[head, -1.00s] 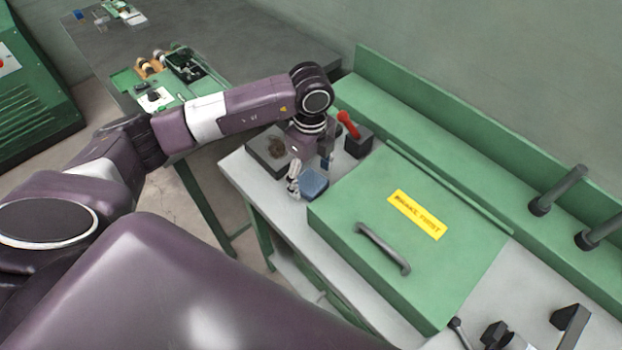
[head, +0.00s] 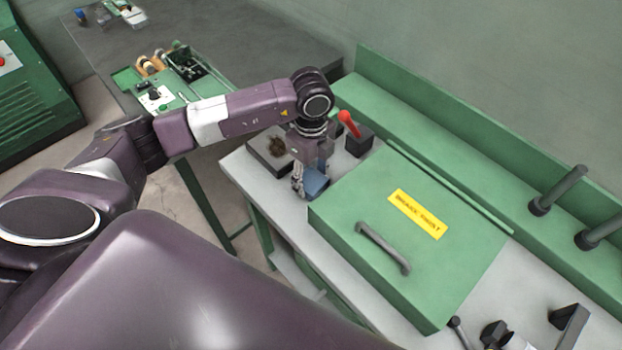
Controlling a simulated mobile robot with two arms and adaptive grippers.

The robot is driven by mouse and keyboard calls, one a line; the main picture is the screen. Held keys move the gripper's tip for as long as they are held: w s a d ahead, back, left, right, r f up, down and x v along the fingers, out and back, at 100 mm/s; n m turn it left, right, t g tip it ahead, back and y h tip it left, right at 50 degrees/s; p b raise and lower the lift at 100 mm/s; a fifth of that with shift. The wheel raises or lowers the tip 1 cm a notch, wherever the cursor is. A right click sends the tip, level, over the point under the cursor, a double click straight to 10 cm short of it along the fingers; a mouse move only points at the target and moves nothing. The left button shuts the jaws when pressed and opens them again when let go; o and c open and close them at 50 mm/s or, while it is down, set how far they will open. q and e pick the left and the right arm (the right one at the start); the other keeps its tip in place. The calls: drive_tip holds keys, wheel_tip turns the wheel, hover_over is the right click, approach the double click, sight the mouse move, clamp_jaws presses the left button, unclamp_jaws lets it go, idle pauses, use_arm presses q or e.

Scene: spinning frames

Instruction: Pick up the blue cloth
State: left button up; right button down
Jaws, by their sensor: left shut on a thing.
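The blue cloth (head: 315,184) is a small folded square at the left end of the grey bench top, just left of the green lidded box. My left gripper (head: 310,182) points down over it and is shut on it. The fingers hide part of the cloth. I cannot tell whether the cloth is clear of the bench top. My right gripper is not in view.
The green box (head: 345,210) with a dark handle and yellow label stands close right of the cloth. A red-handled lever (head: 349,124) stands behind. A dark tray (head: 262,152) lies to the left. Dark pegs (head: 557,190) stick up at the right.

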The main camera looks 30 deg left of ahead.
use_arm(q)
wheel_tip(320, 180, up, 14)
drive_tip(key=b, duration=0.3)
wheel_tip(320, 180, up, 6)
hover_over(312, 179)
drive_tip(key=shift+s+p, duration=0.2)
drive_tip(key=shift+p, duration=0.2)
